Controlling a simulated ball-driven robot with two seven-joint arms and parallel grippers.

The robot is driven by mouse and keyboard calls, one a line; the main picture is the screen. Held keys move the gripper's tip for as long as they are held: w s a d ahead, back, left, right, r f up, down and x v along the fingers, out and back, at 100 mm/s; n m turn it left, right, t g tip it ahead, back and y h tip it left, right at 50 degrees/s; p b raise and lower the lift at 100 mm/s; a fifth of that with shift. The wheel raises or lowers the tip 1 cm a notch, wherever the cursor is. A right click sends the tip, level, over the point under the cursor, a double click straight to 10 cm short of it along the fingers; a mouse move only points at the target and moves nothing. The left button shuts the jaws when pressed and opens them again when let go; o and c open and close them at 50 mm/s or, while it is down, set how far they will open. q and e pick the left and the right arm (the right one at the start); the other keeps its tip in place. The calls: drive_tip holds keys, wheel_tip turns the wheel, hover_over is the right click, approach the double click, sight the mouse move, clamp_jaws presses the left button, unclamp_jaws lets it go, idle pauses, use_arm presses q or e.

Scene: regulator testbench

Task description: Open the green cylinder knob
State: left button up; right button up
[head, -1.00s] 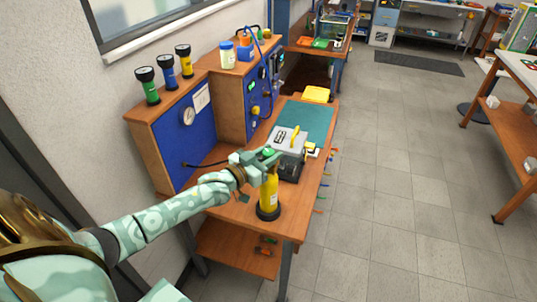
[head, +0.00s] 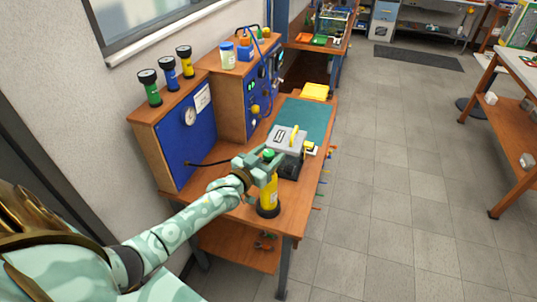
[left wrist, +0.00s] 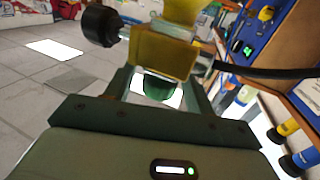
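The green knob (head: 268,154) sits on top of an upright yellow cylinder (head: 268,196) with a black base, at the near end of the wooden bench. My left gripper (head: 272,166) is at the top of the cylinder, its fingers either side of the knob. In the left wrist view the green knob (left wrist: 161,87) shows between the two fingers (left wrist: 160,88), with gaps on both sides, so the gripper looks open. A yellow valve block (left wrist: 162,55) lies just beyond the knob there. My right gripper is out of view.
A grey box (head: 288,142) with a yellow handle stands just behind the cylinder. A blue panel with a gauge (head: 189,116) and a black hose (head: 207,163) are to the left. A green mat (head: 305,118) lies farther back.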

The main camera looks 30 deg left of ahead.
use_arm(q)
drive_tip(key=s+a, duration=0.1)
drive_tip(key=s, duration=1.5)
drive_tip(key=shift+s+a+p, duration=0.15)
drive_tip(key=shift+a+p, duration=0.05)
drive_tip(key=shift+p, duration=0.25)
